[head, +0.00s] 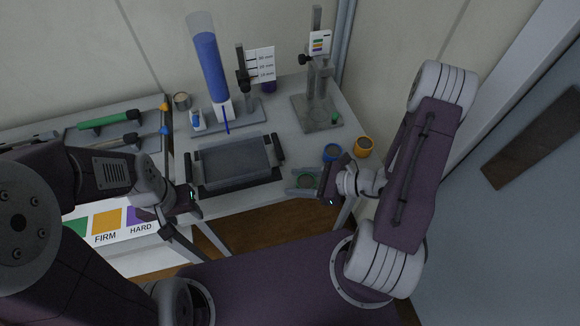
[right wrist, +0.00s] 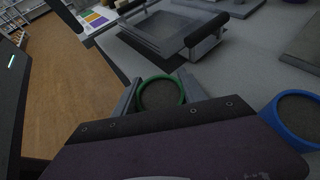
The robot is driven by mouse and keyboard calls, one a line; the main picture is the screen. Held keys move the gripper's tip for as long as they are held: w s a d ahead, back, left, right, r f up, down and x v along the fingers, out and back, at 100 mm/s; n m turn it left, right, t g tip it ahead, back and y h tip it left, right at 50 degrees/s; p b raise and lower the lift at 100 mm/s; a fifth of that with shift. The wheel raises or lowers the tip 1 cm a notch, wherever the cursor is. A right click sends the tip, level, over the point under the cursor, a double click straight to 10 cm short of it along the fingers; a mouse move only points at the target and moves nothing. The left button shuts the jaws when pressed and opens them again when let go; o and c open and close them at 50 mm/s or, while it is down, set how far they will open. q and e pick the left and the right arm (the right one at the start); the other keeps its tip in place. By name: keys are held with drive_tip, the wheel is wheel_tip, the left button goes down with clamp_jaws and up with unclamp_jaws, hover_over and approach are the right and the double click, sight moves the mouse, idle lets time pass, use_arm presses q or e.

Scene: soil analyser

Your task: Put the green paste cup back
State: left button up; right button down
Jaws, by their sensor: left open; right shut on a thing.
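The green paste cup (right wrist: 161,97) has a green rim and dark contents, and sits between the two grey fingers of my right gripper (right wrist: 159,82) in the right wrist view. In the head view the cup (head: 306,181) is at the table's front right edge, with my right gripper (head: 304,179) shut on it. It looks upright; I cannot tell whether it touches the table. A blue-rimmed cup (head: 332,152) and an orange-rimmed cup (head: 364,147) stand just behind it to the right. My left gripper (head: 191,197) is open and empty at the table's front left.
A grey tray with dark handles (head: 234,162) lies left of the green cup. Behind stand a blue-filled cylinder (head: 211,65) and a metal stand on a grey base (head: 314,110). Clear table lies between tray and stand.

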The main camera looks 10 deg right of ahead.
sight(289, 164)
drive_tip(key=w, duration=0.4)
drive_tip(key=shift+a+r, duration=0.1)
drive_tip(key=w, duration=0.4)
drive_tip(key=shift+w+a, duration=0.1)
drive_tip(key=shift+w, duration=0.15)
drive_tip(key=shift+f, duration=0.4)
use_arm(q)
drive_tip(key=shift+f, duration=0.25)
use_arm(e)
drive_tip(key=shift+s, duration=0.1)
drive_tip(key=c, duration=0.6)
unclamp_jaws()
drive_tip(key=shift+f, duration=0.1)
drive_tip(key=shift+c, duration=0.2)
use_arm(q)
drive_tip(key=shift+f, duration=0.2)
